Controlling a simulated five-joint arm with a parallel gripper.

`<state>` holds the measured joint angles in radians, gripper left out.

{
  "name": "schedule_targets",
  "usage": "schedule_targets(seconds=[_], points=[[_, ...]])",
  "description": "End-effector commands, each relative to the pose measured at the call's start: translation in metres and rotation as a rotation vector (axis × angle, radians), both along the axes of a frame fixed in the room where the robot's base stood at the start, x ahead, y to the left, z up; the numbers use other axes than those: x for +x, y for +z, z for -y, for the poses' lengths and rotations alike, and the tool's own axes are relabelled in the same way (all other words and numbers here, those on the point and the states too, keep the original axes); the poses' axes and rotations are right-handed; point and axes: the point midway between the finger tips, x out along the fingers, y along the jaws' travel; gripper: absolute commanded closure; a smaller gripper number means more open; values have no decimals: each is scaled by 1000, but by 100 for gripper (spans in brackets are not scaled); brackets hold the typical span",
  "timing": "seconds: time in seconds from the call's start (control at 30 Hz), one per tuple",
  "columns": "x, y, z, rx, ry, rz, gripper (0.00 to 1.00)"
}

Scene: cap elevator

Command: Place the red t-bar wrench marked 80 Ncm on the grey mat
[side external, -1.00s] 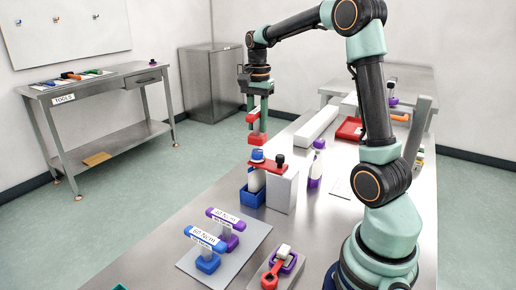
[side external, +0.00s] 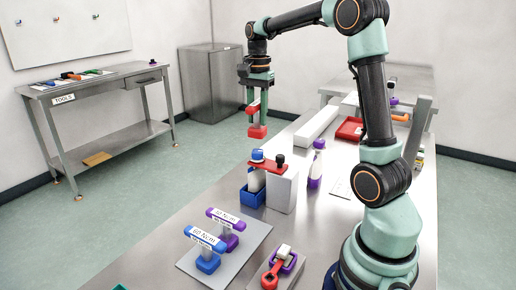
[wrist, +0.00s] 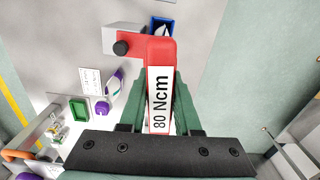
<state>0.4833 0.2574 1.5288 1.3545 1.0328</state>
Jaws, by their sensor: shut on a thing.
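My gripper (side external: 257,98) is shut on the red t-bar wrench (side external: 257,131), which hangs upright in the air with its red foot lowest. In the wrist view a white label reading 80 Ncm (wrist: 160,100) faces the camera between the fingers. The wrench hangs above and slightly beyond the white block with the red lever. The grey mat (side external: 256,234) lies at the front of the steel table. A blue t-bar wrench (side external: 207,262) and a purple t-bar wrench (side external: 232,242) stand on it.
A white block (side external: 282,190) carries a red lever, with a black knob and a blue cap; a blue bin (side external: 251,197) is beside it. A purple-and-white bottle (side external: 316,170) stands to its right. A grey holder with a red-handled tool (side external: 270,275) sits right of the mat.

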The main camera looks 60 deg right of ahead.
Motion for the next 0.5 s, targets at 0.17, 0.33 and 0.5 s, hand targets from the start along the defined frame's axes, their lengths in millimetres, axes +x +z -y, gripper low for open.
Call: schedule_targets(seconds=[0.17, 0.33, 0.5], points=[[-1, 1, -13, -1, -7, 2, 100], [-12, -1, -61, -1, -47, 2, 100], [-29, -6, -104, 0, -96, 2, 100]])
